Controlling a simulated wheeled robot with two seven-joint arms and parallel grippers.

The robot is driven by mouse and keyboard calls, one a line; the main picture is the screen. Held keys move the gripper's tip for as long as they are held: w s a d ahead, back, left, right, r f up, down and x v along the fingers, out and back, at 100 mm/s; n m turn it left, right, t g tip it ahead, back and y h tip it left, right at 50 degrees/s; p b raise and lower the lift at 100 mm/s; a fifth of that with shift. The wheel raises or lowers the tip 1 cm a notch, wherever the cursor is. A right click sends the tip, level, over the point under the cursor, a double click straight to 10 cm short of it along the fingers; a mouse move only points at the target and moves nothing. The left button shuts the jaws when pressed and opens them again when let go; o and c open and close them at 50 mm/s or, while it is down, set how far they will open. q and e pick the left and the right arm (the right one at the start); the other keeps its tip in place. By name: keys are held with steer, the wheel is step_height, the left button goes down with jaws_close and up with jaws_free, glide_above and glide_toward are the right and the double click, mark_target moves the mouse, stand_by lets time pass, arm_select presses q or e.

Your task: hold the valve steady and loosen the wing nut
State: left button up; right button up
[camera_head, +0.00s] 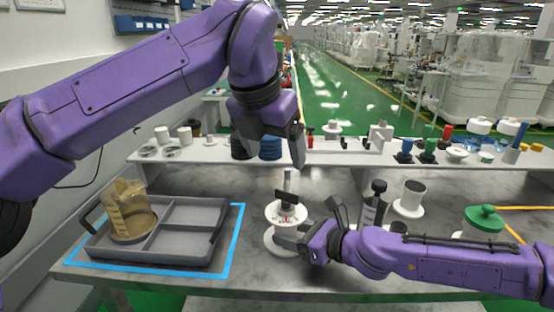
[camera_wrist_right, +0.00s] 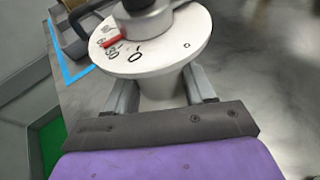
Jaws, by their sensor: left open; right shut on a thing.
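The white valve (camera_head: 272,241) stands upright on the grey table, with a round marked dial on top. In the right wrist view its dial (camera_wrist_right: 170,45) has black numbers and a red pointer. A dark wing nut (camera_head: 287,196) sits above the dial, below an upright grey stem; only the bottom of this top part shows in the right wrist view. My right gripper (camera_head: 296,238) is shut on the valve's white neck below the dial, one finger on each side. My left gripper (camera_head: 291,158) is open and empty, above the valve and apart from it; its fingers are partly hidden.
A grey divided tray (camera_head: 190,215) holding a tan see-through jug (camera_head: 130,215) lies inside a blue outline at left. A raised white shelf (camera_head: 215,155) with small parts runs behind.

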steer(key=o, duration=0.9)
